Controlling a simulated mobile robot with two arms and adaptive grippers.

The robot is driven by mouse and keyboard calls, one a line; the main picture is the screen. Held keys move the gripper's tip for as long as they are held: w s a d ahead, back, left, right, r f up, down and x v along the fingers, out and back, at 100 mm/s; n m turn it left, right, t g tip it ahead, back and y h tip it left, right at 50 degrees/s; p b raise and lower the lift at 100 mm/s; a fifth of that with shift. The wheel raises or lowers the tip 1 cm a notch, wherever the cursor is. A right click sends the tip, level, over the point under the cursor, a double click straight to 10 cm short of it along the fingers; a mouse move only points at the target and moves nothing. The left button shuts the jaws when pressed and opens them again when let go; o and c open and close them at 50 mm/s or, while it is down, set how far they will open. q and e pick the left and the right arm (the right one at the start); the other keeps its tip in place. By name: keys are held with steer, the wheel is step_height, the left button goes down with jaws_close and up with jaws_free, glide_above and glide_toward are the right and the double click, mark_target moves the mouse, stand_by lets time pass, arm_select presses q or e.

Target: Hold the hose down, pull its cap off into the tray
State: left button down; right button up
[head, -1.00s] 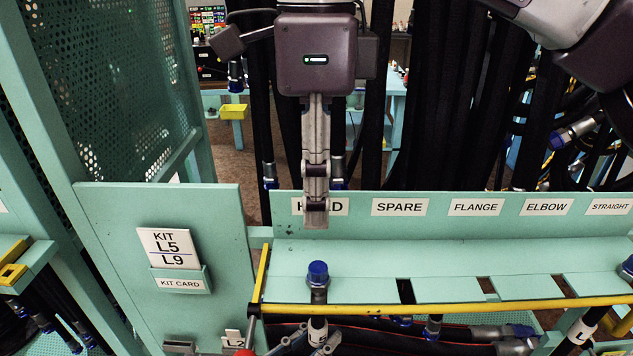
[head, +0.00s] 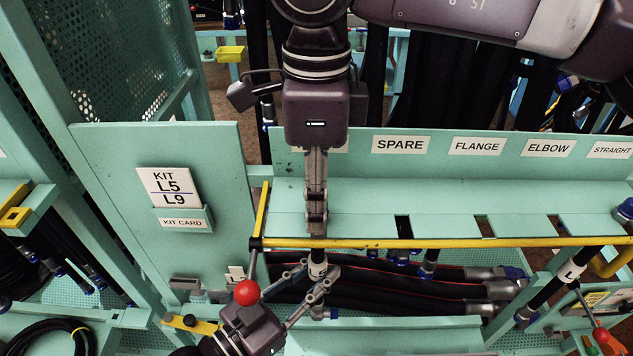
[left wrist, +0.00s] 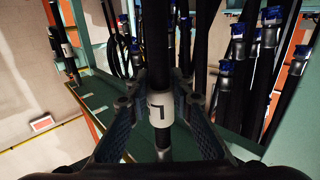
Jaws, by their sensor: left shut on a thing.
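The hose (head: 318,258) stands upright at the yellow-edged rail, black with a white band that also shows in the left wrist view (left wrist: 159,106). My left gripper (head: 317,278) comes from below, its fingers closed around the hose near the band; they flank it in the left wrist view (left wrist: 157,112). My right gripper (head: 316,222) points straight down over the hose top. Its fingers show edge-on and hide the blue cap, so I cannot tell whether they grip it. The green shelf (head: 370,222) lies behind the rail; I cannot tell if it is the tray.
Labels SPARE (head: 400,145), FLANGE and ELBOW line the shelf's back wall. A red ball knob (head: 247,292) stands close to my left gripper. Several capped hoses lie below the rail. A kit card holder (head: 182,218) is at left. The shelf top looks clear.

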arm_select(q)
steer(key=shift+r, duration=0.1)
arm_select(e)
jaws_close()
steer(key=shift+r, duration=0.25)
stand_by(0.8)
steer(key=shift+r, duration=0.9)
steer(key=shift+r, duration=0.1)
steer(key=shift+r, duration=1.95)
arm_select(q)
steer(key=c, duration=1.6)
jaws_free()
